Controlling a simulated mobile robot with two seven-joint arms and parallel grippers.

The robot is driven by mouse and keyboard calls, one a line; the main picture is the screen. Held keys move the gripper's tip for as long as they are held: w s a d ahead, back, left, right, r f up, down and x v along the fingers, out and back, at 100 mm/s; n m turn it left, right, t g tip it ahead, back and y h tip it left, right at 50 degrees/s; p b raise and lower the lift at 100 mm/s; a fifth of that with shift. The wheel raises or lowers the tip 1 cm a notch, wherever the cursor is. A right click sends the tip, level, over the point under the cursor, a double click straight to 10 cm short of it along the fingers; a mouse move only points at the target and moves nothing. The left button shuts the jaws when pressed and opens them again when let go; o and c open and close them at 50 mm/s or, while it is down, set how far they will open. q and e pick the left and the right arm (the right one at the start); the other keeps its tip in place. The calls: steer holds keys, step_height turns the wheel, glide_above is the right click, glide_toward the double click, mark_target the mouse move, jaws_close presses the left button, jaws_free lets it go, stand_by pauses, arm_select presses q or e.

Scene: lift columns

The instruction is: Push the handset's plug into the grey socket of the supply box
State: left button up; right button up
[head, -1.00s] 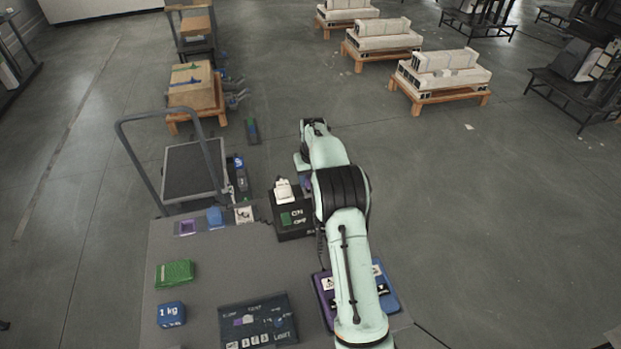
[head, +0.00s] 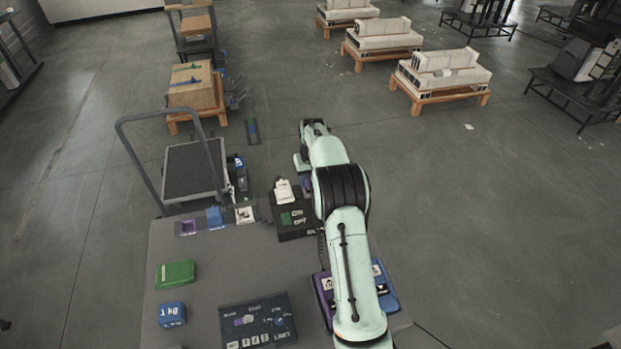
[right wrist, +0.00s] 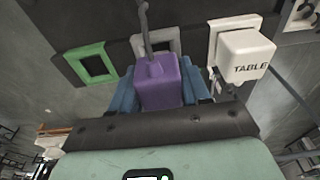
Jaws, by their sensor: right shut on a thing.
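In the right wrist view my right gripper (right wrist: 160,98) is shut on a purple plug (right wrist: 158,82), its blue fingers on both sides. A grey cord runs from the plug to the top of the picture. The grey socket (right wrist: 174,44) is a square frame on the dark supply box, partly hidden behind the plug and cord. I cannot tell whether the plug touches it. In the head view the supply box (head: 286,234) is black with ON and OFF markings, and my right arm covers its right part. The purple-and-blue handset (head: 322,283) lies partly under that arm. My left gripper is not in view.
A green socket (right wrist: 96,63) sits left of the grey one. A white plug marked TABLE (right wrist: 245,54) sits on the right. The grey table (head: 215,270) holds a green block (head: 175,274), a blue weight (head: 171,314) and a dark panel (head: 240,337). A trolley (head: 190,170) stands behind.

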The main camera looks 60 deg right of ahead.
steer(key=shift+a+f, duration=0.1)
steer(key=shift+f, duration=0.7)
stand_by(0.9)
